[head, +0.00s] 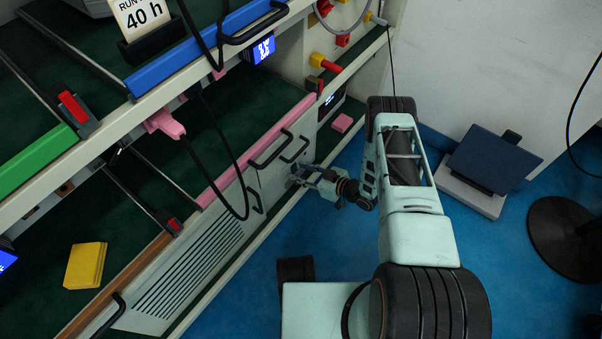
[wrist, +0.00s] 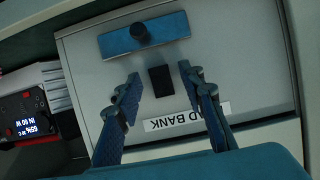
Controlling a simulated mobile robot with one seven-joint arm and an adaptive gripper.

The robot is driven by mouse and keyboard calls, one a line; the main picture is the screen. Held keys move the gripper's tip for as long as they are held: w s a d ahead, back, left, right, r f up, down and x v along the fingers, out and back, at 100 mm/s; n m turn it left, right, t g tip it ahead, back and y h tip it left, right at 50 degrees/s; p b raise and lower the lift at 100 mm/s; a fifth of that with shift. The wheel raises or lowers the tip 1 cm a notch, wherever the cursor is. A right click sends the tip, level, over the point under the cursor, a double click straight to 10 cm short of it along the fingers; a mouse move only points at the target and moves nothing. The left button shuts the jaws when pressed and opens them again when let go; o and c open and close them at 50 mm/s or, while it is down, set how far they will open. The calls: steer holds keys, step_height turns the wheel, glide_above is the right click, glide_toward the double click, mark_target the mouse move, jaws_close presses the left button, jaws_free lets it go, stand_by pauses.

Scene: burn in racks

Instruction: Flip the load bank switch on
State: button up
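The load bank panel (wrist: 260,70) is a pale grey face that fills most of the wrist view. Its "LOAD BANK" label (wrist: 186,117) appears upside down and is partly covered by a finger. A small black switch (wrist: 161,81) sits above the label, below a blue plate with a black knob (wrist: 140,33). I cannot tell the switch's position. My gripper (wrist: 159,74) is open, with its blue-padded fingers on either side of the switch. No contact is visible. In the head view my gripper (head: 300,178) is close to the rack's lower front, hiding the switch.
Black handles (head: 268,150) and a hanging black cable (head: 222,140) are near my arm. A blue-and-white device (head: 490,165) is on the right. Blue floor is open below my gripper.

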jaws_close()
steer(key=shift+f, duration=0.1)
steer(key=shift+d+f+t+y, duration=0.1)
steer(key=shift+f+t+y, duration=0.1)
steer(key=shift+t+y, duration=0.25)
steer(key=shift+f+t+y, duration=0.15)
steer(key=shift+t+y, duration=0.2)
steer(key=shift+y, duration=0.3)
